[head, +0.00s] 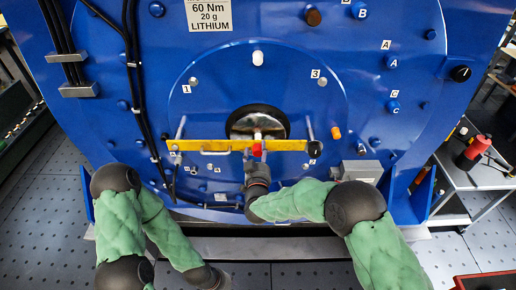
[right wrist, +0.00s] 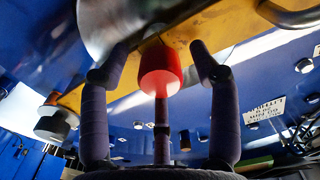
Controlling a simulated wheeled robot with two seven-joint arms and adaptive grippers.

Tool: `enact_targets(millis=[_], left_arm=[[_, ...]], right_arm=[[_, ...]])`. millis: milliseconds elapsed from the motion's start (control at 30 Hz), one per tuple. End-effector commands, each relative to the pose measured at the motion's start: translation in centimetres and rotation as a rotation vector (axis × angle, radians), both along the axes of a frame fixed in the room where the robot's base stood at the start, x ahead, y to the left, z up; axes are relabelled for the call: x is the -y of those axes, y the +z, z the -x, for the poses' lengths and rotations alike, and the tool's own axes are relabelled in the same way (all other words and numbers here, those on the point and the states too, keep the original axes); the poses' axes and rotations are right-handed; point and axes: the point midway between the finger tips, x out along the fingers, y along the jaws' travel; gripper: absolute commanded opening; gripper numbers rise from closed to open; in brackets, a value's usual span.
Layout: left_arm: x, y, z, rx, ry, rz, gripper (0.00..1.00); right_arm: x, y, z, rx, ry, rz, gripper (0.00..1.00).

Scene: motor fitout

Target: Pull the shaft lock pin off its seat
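The shaft lock pin shows as a red head (head: 256,150) at the middle of a yellow bar (head: 210,146), just below the round shaft opening (head: 258,122) in the blue motor face. In the right wrist view the red head (right wrist: 160,70) stands against the yellow bar. My right gripper (head: 252,160) is at the pin from below. In the right wrist view its fingers (right wrist: 158,62) stand open on both sides of the red head, with gaps visible. A dark rod shape lies below the head; I cannot tell what it is part of.
Black cables (head: 133,70) run down the left. A grey cart (head: 470,175) with a red tool (head: 474,150) stands at right. Tiled floor (head: 45,240) is free at left.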

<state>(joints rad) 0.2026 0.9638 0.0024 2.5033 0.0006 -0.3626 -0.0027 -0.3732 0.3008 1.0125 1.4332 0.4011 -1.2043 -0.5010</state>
Motion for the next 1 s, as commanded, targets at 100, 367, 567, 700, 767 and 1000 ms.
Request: enact_targets(millis=[100,367,567,700,767,1000], left_arm=[[0.0,0.0,0.0,0.0,0.0,0.0,0.4],[0.0,0.0,0.0,0.0,0.0,0.0,0.4],[0.0,0.2,0.0,0.0,0.0,0.0,0.4],[0.0,0.3,0.0,0.0,0.0,0.0,0.4],[0.0,0.3,0.0,0.0,0.0,0.0,0.4],[0.0,0.5,0.0,0.0,0.0,0.0,0.4]], right_arm=[[0.0,0.0,0.0,0.0,0.0,0.0,0.37],[0.0,0.1,0.0,0.002,0.0,-0.001,0.0],[0.0,0.1,0.5,0.001,0.0,-0.001,0.0],[-0.1,0.1,1.0,0.001,0.0,0.0,0.0],[-0.1,0.1,1.2,0.001,0.001,0.0,0.0],[0.0,0.1,2.0,0.002,0.0,-0.001,0.0]])
